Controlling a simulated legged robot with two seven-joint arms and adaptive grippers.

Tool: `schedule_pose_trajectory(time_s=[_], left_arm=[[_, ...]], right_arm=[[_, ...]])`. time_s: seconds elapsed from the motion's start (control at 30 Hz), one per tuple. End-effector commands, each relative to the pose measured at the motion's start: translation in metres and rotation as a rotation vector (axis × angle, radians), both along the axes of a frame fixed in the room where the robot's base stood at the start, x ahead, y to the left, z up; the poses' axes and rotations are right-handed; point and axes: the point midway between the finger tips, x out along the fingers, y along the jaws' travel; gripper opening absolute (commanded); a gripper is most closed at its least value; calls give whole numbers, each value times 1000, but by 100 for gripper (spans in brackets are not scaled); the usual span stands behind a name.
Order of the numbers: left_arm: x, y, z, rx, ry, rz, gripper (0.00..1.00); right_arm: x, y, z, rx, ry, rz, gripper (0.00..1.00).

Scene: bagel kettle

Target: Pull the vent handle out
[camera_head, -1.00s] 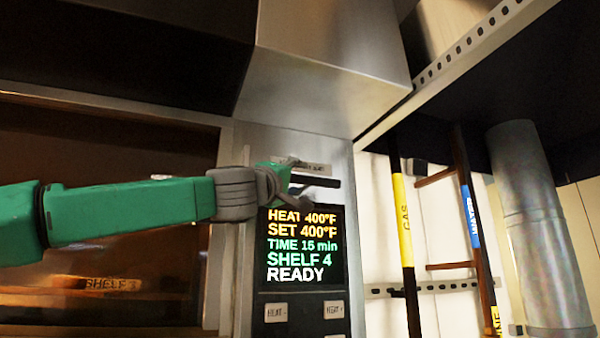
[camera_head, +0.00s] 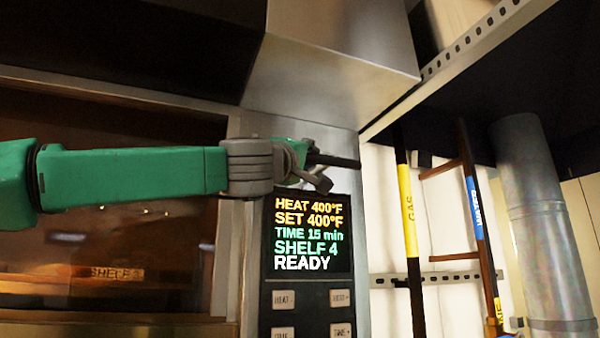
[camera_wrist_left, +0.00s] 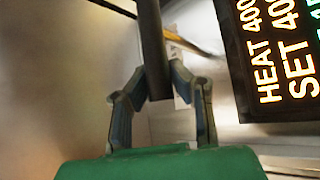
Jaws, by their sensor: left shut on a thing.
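The vent handle (camera_head: 340,162) is a dark bar on the oven's metal control column, just above the lit display. My left gripper (camera_head: 318,168) reaches in from the left and is shut on the handle. In the left wrist view the dark handle (camera_wrist_left: 152,45) runs up from between the two fingers of the left gripper (camera_wrist_left: 160,95). The fingers partly hide where the handle meets the column. My right gripper is not in view.
The display (camera_head: 308,235) reads HEAT 400°F, SET 400°F, TIME 15 min, SHELF 4, READY. Buttons (camera_head: 284,299) sit below it. The oven window (camera_head: 100,240) is at left, a metal hood (camera_head: 335,70) overhead. Gas (camera_head: 409,215) and water (camera_head: 475,208) pipes stand at right.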

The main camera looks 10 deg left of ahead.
Motion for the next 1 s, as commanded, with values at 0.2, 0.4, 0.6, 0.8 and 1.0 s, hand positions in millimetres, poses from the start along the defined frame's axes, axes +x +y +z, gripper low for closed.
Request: schedule_pose_trajectory(time_s=[0.2, 0.4, 0.6, 0.8, 1.0], left_arm=[[-12, -16, -12, 10, 17, -6, 0], [-13, -17, -12, 11, 18, -9, 0], [-14, -17, -10, 11, 15, -7, 39], [-15, -12, -7, 5, 11, -3, 39], [-27, -7, -11, 4, 9, -1, 39]], right_arm=[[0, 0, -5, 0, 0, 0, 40], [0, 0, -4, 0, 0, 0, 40], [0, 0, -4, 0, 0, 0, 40], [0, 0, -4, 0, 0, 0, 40], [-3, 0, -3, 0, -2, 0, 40]])
